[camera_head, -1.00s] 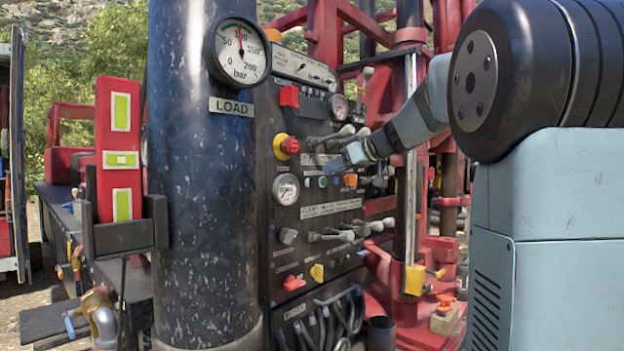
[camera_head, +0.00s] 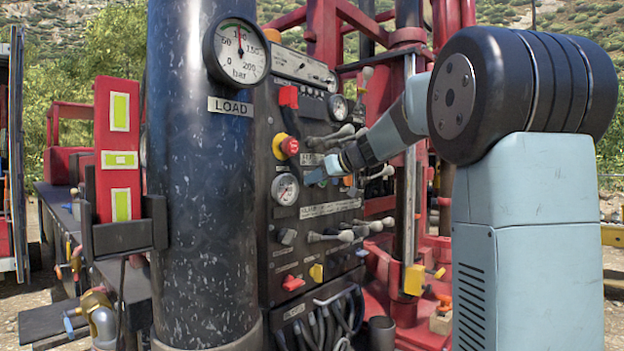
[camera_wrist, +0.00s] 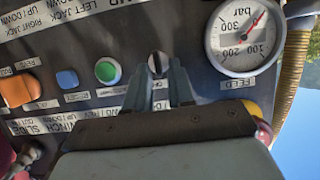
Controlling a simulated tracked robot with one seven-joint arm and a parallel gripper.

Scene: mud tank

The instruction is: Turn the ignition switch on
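The ignition switch (camera_wrist: 157,64) appears to be the small round black knob with a pale line across it in the wrist view. It sits on the dark control panel (camera_head: 262,225) beside a green button. My gripper (camera_wrist: 158,78) points at the panel with its two fingers apart, one on each side of the knob. I cannot tell whether the fingers touch it. In the head view my gripper (camera_head: 314,179) is close to the panel, right of the lower gauge, and it hides the knob.
Near the knob are a green button (camera_wrist: 107,70), a blue button (camera_wrist: 67,78), an orange switch (camera_wrist: 18,91) and a feed gauge (camera_wrist: 244,36). A red-and-yellow stop button (camera_head: 287,146) and several levers (camera_head: 340,235) stick out around my gripper. A thick dark column (camera_head: 205,190) stands left.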

